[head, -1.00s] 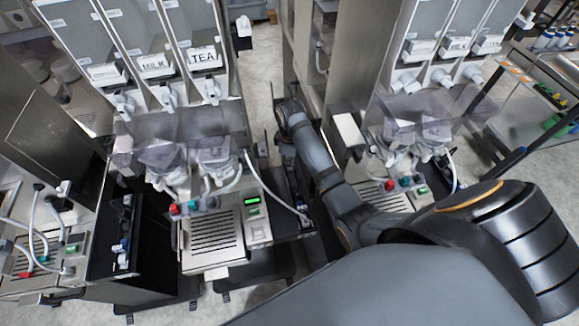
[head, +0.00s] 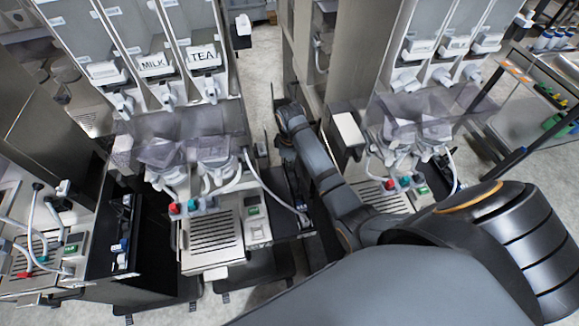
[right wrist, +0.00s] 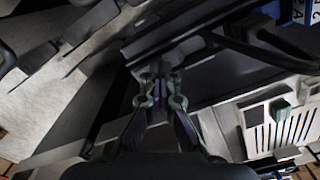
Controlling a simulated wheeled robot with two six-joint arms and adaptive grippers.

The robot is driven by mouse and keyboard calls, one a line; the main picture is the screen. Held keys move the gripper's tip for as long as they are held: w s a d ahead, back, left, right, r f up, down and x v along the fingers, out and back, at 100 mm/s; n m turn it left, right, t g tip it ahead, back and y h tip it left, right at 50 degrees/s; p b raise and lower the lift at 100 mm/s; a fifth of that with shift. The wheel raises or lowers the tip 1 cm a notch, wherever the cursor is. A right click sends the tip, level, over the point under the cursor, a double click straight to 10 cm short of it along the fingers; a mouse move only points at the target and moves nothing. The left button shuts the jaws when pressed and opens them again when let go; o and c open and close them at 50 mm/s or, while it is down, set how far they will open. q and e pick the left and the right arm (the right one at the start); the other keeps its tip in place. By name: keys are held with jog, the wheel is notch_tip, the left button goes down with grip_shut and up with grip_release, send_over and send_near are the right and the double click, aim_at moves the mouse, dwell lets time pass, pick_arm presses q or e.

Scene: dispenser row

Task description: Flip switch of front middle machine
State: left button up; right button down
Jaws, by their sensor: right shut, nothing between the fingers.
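The front middle machine (head: 211,232) is the dispenser whose hoppers read MILK and TEA. Its small panel (head: 257,227) carries a green piece (head: 253,211), and the display just above it is dark. I cannot make out the switch for certain. My right gripper (head: 302,206) is low in the gap to the right of this machine, small and partly in shadow. In the right wrist view my right gripper (right wrist: 160,85) is shut and empty, its fingertips close to a dark machine surface. I cannot tell if they touch it. My left gripper is not in view.
Another dispenser (head: 400,195) stands right of my arm, and a further one (head: 72,250) at the left. A white hose (head: 275,190) hangs from the middle machine near my right gripper. A table (head: 545,95) stands at the far right. The gap is narrow.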

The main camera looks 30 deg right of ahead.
jog(key=shift+r+p, duration=1.3)
jog(key=shift+p, duration=0.5)
notch_tip(320, 180, up, 2)
jog(key=shift+r+p, duration=0.15)
jog(key=shift+p, duration=0.5)
jog(key=shift+r, duration=0.9)
